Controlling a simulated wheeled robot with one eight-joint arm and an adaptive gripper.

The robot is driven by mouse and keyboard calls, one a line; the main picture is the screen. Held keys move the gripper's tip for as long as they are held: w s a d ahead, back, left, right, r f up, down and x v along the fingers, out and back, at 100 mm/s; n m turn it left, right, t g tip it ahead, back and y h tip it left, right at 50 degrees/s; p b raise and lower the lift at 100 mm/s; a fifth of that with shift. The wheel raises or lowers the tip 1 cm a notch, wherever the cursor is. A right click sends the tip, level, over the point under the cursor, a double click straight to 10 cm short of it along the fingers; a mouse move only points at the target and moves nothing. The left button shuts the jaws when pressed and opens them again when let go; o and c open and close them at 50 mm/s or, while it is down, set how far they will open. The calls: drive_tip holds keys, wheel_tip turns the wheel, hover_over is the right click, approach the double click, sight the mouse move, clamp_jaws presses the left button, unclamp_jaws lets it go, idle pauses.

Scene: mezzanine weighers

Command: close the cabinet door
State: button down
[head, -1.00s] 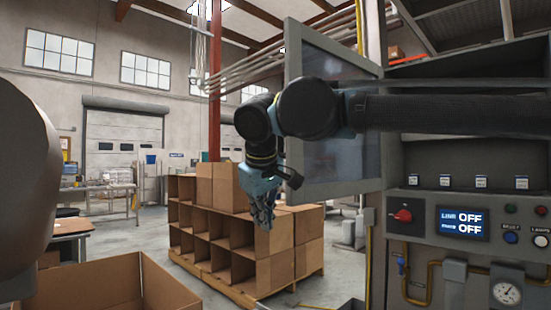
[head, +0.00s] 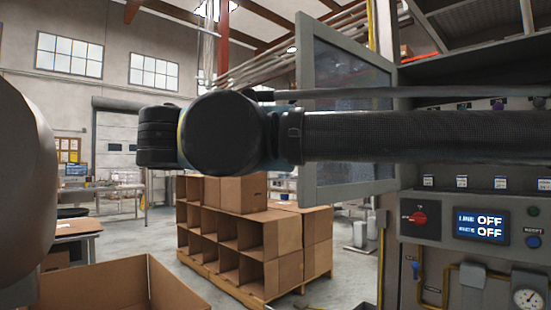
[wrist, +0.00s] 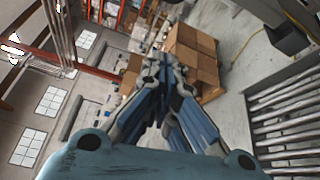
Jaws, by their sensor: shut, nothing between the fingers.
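The cabinet door (head: 307,70), a grey-framed panel with a dark glass pane, stands open at the left side of the grey cabinet (head: 440,255). The cabinet's upper compartment is exposed beside it. My arm crosses in front of the door in the head view and hides its middle. I cannot tell whether the arm touches the door. My gripper (wrist: 163,75) shows in the wrist view with its blue-grey fingers closed together and empty. It is hidden in the head view. I cannot make out the door in the wrist view.
The cabinet's lower panel has a red knob (head: 418,218) and a display (head: 479,225) reading OFF. Stacked cardboard boxes (head: 285,235) stand on a pallet beyond the door. An open carton (head: 120,285) is at the lower left. Grey floor between them is clear.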

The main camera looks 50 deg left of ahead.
drive_tip(key=w, duration=0.9)
drive_tip(key=shift+a, duration=0.15)
idle(0.5)
